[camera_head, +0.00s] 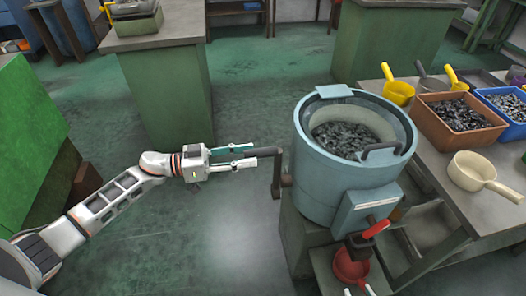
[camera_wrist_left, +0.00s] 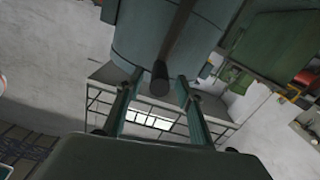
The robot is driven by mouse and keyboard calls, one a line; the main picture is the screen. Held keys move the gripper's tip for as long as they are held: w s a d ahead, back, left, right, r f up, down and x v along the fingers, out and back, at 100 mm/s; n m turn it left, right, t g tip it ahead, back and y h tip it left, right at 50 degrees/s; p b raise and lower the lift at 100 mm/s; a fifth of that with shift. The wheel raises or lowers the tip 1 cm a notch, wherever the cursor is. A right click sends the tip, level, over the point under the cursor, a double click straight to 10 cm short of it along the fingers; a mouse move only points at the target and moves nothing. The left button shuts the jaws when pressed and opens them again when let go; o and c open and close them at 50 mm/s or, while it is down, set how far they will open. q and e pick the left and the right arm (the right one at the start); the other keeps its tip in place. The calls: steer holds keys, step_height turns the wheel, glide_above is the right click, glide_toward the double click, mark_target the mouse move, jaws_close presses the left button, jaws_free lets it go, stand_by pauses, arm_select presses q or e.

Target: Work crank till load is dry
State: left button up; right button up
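The blue-grey drum (camera_head: 325,190) stands upright with its top open. The load (camera_head: 345,139), many small dark grey metal pieces, lies inside it. I cannot tell whether the load is wet. The crank (camera_head: 275,178) is on the drum's left side, with its dark grip (camera_head: 268,153) pointing left toward my left gripper (camera_head: 254,155). In the left wrist view the grip's round end (camera_wrist_left: 160,82) sits between the fingertips of my left gripper (camera_wrist_left: 159,78). The fingers are spread, with gaps beside the grip.
A red-handled valve (camera_head: 376,229) is on the drum's front, above a red funnel-like vessel (camera_head: 351,266). The table at right holds a brown bin (camera_head: 453,124), a blue bin (camera_head: 489,97) and a cream scoop (camera_head: 468,171). Floor left of the drum is clear.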

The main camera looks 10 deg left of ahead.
mark_target(264, 153)
arm_select(q)
steer(key=shift+x, duration=2.8)
steer(key=shift+a, duration=0.1)
jaws_close()
steer(key=shift+s, duration=0.15)
